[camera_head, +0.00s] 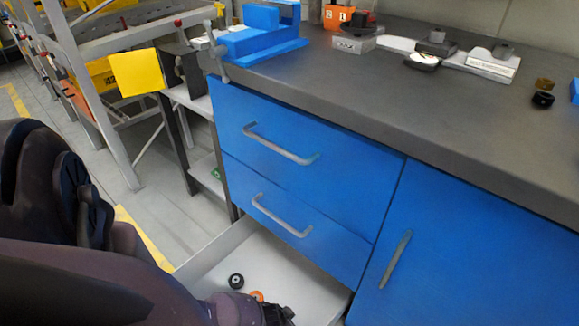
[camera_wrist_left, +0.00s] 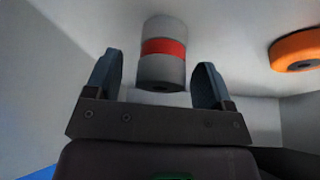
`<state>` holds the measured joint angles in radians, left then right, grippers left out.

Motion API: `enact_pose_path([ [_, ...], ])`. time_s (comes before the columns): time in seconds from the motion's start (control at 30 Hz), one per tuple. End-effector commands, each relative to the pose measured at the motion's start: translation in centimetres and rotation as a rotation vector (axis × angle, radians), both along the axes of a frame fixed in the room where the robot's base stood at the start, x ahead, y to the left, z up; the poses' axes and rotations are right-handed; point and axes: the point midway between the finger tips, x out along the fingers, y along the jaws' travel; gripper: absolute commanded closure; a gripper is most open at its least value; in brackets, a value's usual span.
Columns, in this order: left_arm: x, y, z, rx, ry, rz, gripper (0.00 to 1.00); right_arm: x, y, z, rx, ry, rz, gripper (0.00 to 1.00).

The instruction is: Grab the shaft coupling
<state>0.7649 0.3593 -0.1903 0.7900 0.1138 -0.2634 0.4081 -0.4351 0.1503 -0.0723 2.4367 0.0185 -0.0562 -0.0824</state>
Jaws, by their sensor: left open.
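The shaft coupling, a grey cylinder with a red band (camera_wrist_left: 164,48), shows in the left wrist view. It lies on the light floor of the open drawer (camera_head: 215,250). My left gripper (camera_wrist_left: 159,66) is open, with one finger on each side of the coupling's near end in the picture. I cannot tell how far the coupling reaches between the fingers, and no grip on it shows. In the head view my left gripper (camera_head: 279,315) is low in the drawer, and the coupling does not show there. My right gripper is not in view.
An orange ring-like part (camera_wrist_left: 295,50) lies to the right of the coupling. A black round part (camera_head: 236,281) lies in the drawer. Blue closed drawers (camera_head: 290,160) and the grey worktop (camera_head: 400,100), with a blue vise (camera_head: 262,35), stand above.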

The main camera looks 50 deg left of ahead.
Motion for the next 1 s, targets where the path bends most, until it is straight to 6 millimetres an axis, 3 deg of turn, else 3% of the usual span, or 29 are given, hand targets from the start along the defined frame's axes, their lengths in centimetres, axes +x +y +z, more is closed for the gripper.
enact_pose_path([
  [0.1, 0.13, 0.06, -1.2, 0.001, 0.005, 0.0, 0.24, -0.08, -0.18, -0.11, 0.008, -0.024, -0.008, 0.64],
  [0.47, 0.74, 0.1, -1.2, 0.001, -0.002, 0.0, 0.24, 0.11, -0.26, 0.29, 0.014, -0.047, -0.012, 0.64],
  [0.83, 0.7, 0.1, -1.21, 0.001, -0.002, 0.0, 0.81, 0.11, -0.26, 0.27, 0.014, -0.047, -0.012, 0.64],
  [1.0, 0.72, 0.09, -1.2, 0.0, -0.002, 0.0, 0.83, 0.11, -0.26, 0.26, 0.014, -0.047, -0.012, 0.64],
])
